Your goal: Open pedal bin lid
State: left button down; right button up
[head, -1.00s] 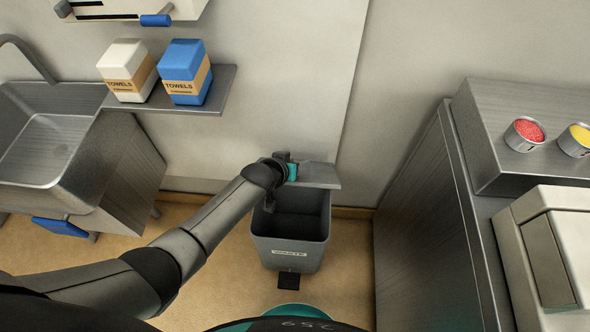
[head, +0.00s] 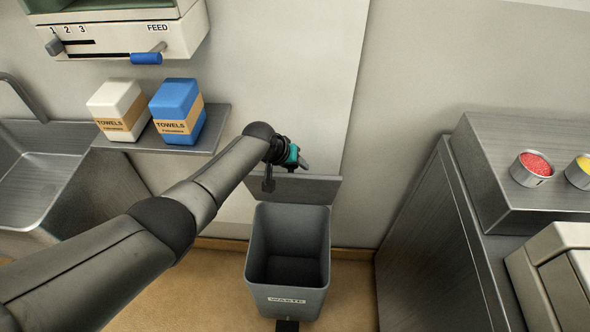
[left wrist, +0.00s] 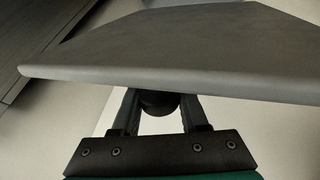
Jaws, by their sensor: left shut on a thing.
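The grey pedal bin (head: 288,297) stands on the floor against the back wall, with a white label on its front. Its lid (head: 300,188) is raised and tilted up at the rear, and the dark inside of the bin is open to view. My left gripper (head: 303,163) is at the upper edge of the lid, shut on it. In the left wrist view the lid (left wrist: 190,45) crosses in front of the gripper (left wrist: 160,98) and hides its fingertips; a dark round shape shows between the fingers. My right gripper is not in view.
A shelf (head: 217,137) with white (head: 117,110) and blue (head: 177,110) towel packs is at left, below a dispenser (head: 120,35). A sink (head: 45,175) stands further left. A steel cabinet (head: 440,250) stands at right, with clear floor between it and the bin.

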pick_arm(q)
jog(key=shift+w, duration=0.15)
jog(key=shift+c, duration=2.2)
grip_release()
jog(key=p+v, duration=0.7)
jog(key=v, duration=0.6)
jog(key=shift+a+r, duration=0.1)
jog(key=shift+r, duration=0.25)
jog(key=shift+p+v, duration=0.35)
jog(key=shift+v, duration=0.45)
jog(key=shift+f, duration=0.1)
